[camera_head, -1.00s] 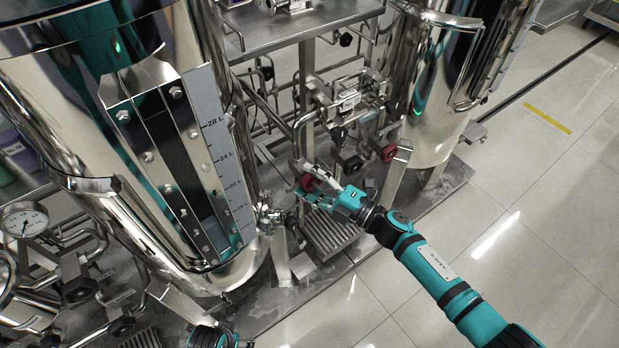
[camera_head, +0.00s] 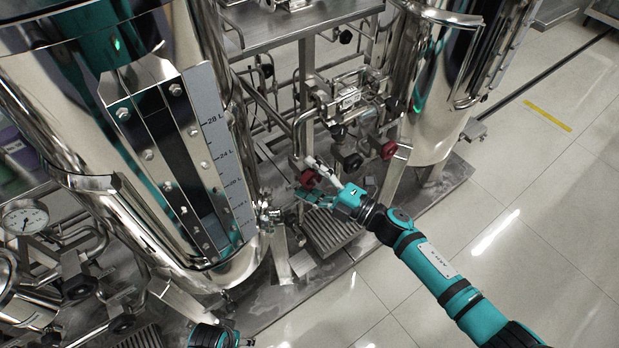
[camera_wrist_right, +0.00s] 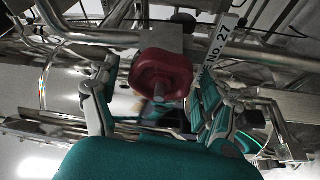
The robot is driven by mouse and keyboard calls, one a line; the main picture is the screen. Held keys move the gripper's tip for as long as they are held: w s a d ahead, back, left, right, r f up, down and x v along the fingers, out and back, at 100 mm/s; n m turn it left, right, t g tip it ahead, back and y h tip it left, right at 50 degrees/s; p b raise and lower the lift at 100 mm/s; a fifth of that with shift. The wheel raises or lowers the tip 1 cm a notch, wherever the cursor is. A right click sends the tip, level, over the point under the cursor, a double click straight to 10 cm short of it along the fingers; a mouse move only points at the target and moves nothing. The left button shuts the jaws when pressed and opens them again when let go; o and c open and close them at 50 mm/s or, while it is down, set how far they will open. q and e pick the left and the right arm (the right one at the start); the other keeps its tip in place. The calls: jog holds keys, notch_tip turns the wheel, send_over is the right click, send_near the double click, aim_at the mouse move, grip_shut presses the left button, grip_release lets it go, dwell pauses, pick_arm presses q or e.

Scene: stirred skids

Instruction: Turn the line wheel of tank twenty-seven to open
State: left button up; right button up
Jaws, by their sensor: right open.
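A small red wheel (camera_wrist_right: 160,75) shows in the right wrist view, between the two spread fingers of my right gripper (camera_wrist_right: 155,100). A plate reading "No. 27" (camera_wrist_right: 218,45) is just right of it. In the head view the same red wheel (camera_head: 310,178) is on the pipework right of the large left tank, at the tips of my right gripper (camera_head: 316,184). The gripper is open around the wheel; whether the fingers touch it I cannot tell. A teal part of my left arm shows at the bottom edge; its gripper is not seen.
A large steel tank (camera_head: 130,150) with a litre scale stands at left, and another steel tank (camera_head: 440,90) at back right. A second red wheel (camera_head: 389,150) and dark wheels sit on nearby pipes. A pressure gauge (camera_head: 25,218) is at far left. The tiled floor (camera_head: 530,230) at right is clear.

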jog(key=v, duration=1.2)
